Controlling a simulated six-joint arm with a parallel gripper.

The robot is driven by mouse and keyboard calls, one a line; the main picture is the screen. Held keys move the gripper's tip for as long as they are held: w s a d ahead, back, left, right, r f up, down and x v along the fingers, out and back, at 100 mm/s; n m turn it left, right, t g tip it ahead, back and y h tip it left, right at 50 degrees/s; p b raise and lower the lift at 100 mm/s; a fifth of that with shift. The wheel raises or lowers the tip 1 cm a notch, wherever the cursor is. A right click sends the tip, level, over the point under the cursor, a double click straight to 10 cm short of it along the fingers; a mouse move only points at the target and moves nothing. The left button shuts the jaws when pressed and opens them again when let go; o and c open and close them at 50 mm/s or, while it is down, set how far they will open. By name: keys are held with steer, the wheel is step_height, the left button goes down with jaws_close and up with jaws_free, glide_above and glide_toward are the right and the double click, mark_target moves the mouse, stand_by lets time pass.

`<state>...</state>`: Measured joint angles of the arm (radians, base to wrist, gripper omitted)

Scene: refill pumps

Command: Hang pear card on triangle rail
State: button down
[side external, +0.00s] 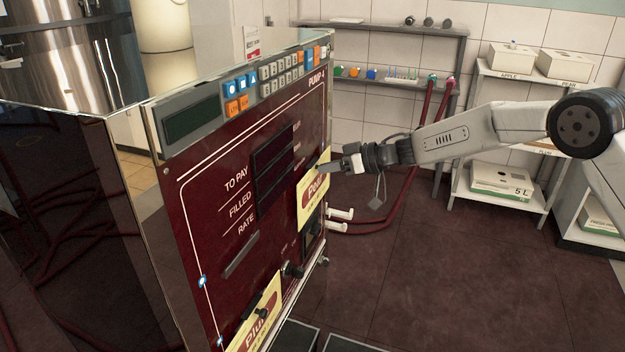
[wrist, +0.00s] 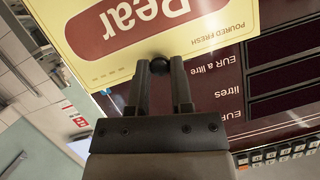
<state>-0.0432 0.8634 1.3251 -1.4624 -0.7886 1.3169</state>
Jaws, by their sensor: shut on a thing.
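The pear card (side external: 312,202) is a yellow card with a red label, upright at the right side of the dark red pump panel. In the wrist view the pear card (wrist: 215,32) appears upside down and cut off by the top edge. My gripper (side external: 338,166) is at the card's upper edge. In the wrist view my gripper (wrist: 160,68) has its fingertips shut on a small dark round knob at that edge. A bare dark bar (side external: 240,255) sits on the panel, left of and below the card. I cannot make out a triangle mark on any rail.
A plum card (side external: 254,318) is on the lower panel. Red hoses (side external: 412,150) hang behind my gripper. A shelf with boxes (side external: 500,180) stands at the back right.

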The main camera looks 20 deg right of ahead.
steer(key=shift+f, duration=0.25)
steer(key=shift+c, duration=2.2)
jaws_free()
steer(key=v, duration=0.7)
steer(key=shift+s+d, duration=0.25)
steer(key=shift+d, duration=0.05)
steer(key=shift+r, duration=0.2)
